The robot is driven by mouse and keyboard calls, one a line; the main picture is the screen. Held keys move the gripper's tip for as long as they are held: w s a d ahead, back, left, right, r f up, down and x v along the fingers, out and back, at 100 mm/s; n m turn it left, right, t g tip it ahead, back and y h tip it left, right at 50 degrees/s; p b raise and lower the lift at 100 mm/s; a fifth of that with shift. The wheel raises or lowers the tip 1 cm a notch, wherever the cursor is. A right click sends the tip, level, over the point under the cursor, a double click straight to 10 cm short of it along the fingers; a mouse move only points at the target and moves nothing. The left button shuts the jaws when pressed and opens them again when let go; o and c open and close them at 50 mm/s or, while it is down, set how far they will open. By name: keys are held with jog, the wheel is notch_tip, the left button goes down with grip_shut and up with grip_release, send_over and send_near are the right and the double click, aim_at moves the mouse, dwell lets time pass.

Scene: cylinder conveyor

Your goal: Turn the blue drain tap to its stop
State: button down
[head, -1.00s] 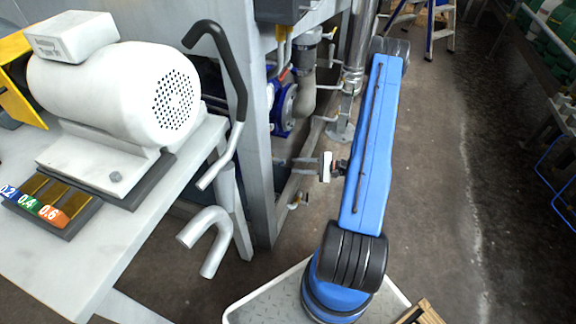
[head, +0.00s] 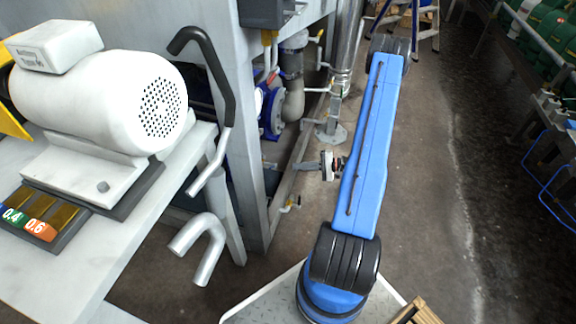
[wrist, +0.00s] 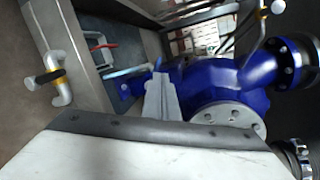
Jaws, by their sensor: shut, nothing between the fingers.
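My gripper (head: 303,166) reaches left from behind my blue arm in the head view, low beside the grey steel frame. In the wrist view my gripper (wrist: 160,88) is shut and empty, with its grey fingers together. Just beyond and left of the fingertips is a light-blue bar (wrist: 128,72), which may be the blue drain tap's lever. I cannot tell whether the fingers touch it. The tap is not clearly distinguishable in the head view.
A dark-blue pump (wrist: 220,82) with a round flange is close to the right of the fingers; it also shows in the head view (head: 271,112). A red handle (wrist: 106,45) and a yellow-banded pipe fitting (wrist: 50,78) lie left. The frame leg (head: 250,150) stands beside the arm.

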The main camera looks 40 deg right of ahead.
jog(key=w+d+r+n+g, duration=0.4)
jog(key=w+r+n, duration=0.15)
jog(key=n, duration=1.15)
send_near(272, 167)
jog(key=w+a+f, duration=0.2)
jog(key=w+a, duration=0.2)
jog(key=shift+w+f+h, duration=0.2)
jog(key=shift+h, duration=0.1)
jog(key=shift+s+a+f, duration=0.25)
jog(key=shift+s+a, duration=0.1)
jog(key=shift+a, duration=0.3)
jog(key=shift+s+a+f, duration=0.65)
jog(key=shift+a+f, duration=0.15)
jog(key=shift+f, duration=0.2)
